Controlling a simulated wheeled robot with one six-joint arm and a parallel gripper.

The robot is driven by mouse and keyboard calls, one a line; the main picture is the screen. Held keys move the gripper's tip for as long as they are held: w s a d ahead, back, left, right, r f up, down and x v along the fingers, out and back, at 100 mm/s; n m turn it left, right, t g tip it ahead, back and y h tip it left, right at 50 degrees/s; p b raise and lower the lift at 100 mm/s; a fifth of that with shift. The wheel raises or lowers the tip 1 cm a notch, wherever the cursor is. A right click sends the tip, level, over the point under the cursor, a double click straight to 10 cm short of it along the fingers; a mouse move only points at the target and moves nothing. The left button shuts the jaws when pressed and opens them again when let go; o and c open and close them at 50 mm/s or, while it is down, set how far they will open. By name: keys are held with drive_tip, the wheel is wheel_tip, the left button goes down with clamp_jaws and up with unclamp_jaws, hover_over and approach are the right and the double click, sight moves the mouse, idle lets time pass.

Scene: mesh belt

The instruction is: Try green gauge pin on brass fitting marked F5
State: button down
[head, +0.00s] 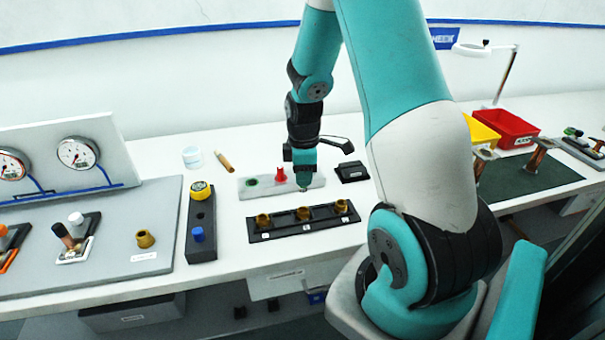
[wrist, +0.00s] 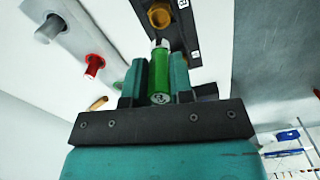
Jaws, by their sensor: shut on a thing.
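My gripper (head: 304,180) is shut on the green gauge pin (wrist: 160,75), which stands between its two fingers in the wrist view with its pale tip outward. In the head view the gripper hangs over the right end of the grey pin holder (head: 262,189), and the pin cannot be made out there. Three brass fittings, left (head: 263,220), middle (head: 303,213) and right (head: 341,206), sit in a black rack (head: 290,228) in front of it. Small white labels are on the rack, too small to read, so I cannot tell which is F5. One brass fitting (wrist: 159,16) shows beyond the pin tip.
A red pin (head: 280,175) stands in the grey holder, beside a green-ringed spot (head: 251,181). A black block (head: 352,171) lies to the right. A dark stand with yellow and blue knobs (head: 200,225) is left of the rack. Red (head: 513,130) and yellow bins stand far right.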

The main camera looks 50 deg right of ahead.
sight(304, 191)
drive_tip(key=shift+f+b, duration=1.95)
drive_tip(key=shift+f, duration=0.9)
drive_tip(key=shift+f+b, duration=0.65)
drive_tip(key=shift+f, duration=0.6)
drive_tip(key=shift+r, duration=0.15)
idle(0.5)
drive_tip(key=shift+r+p, duration=1)
drive_tip(key=shift+r, duration=0.05)
drive_tip(key=shift+r, duration=0.1)
drive_tip(key=shift+r+p, duration=2.45)
drive_tip(key=shift+r, duration=0.45)
